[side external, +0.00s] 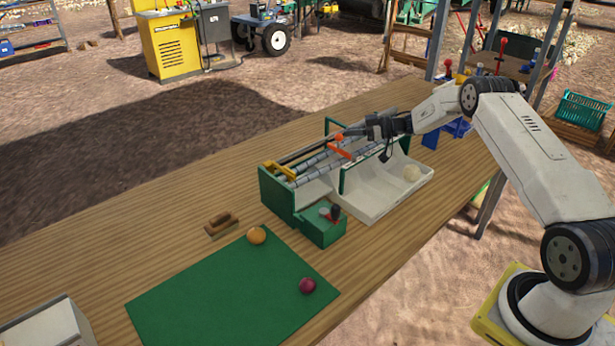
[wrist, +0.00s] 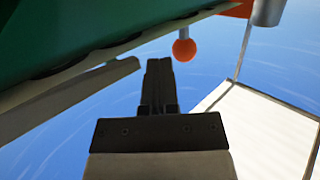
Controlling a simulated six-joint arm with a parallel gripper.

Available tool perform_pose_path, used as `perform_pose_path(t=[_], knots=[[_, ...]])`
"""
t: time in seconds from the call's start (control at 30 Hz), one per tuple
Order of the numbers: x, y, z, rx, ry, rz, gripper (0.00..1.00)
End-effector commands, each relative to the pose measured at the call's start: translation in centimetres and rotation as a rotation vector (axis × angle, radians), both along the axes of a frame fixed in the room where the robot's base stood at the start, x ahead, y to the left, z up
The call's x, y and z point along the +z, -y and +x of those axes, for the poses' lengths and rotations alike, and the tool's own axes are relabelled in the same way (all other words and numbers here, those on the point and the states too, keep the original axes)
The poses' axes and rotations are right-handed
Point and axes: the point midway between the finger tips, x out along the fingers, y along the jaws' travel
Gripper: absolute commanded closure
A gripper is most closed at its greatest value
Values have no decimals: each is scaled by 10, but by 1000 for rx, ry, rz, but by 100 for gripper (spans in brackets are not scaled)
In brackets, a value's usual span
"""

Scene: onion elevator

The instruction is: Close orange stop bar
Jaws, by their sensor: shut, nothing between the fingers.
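The orange stop bar (side external: 340,153) lies across the elevator's rollers, with a round orange knob (side external: 339,138) at its upper end. In the wrist view the knob (wrist: 184,48) hangs on a short pin just beyond my fingertips, and a piece of the orange bar (wrist: 238,10) shows at the top edge. My gripper (side external: 350,132) is at the upper part of the elevator, close to the right of the knob. Its fingers (wrist: 158,68) are shut with nothing between them. I cannot tell whether they touch the knob. The green-framed elevator (side external: 277,196) stands on the wooden table.
A white tray (side external: 375,205) holding a pale onion (side external: 411,173) lies right of the elevator. A green box with a lever (side external: 322,230) is in front. An orange onion (side external: 257,235) and a purple onion (side external: 307,286) lie on the green mat (side external: 215,290). A wooden block (side external: 220,224) sits nearby.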

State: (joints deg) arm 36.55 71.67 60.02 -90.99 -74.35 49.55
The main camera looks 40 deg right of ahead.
Motion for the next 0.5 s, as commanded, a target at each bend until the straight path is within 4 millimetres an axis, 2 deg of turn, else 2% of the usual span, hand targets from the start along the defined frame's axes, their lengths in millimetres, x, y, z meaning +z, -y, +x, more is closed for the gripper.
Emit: perform_pose_path(t=[0.17,0.5], knots=[[3,9,-8,-2,0,-1,100],[11,37,-40,-3,0,0,100]])
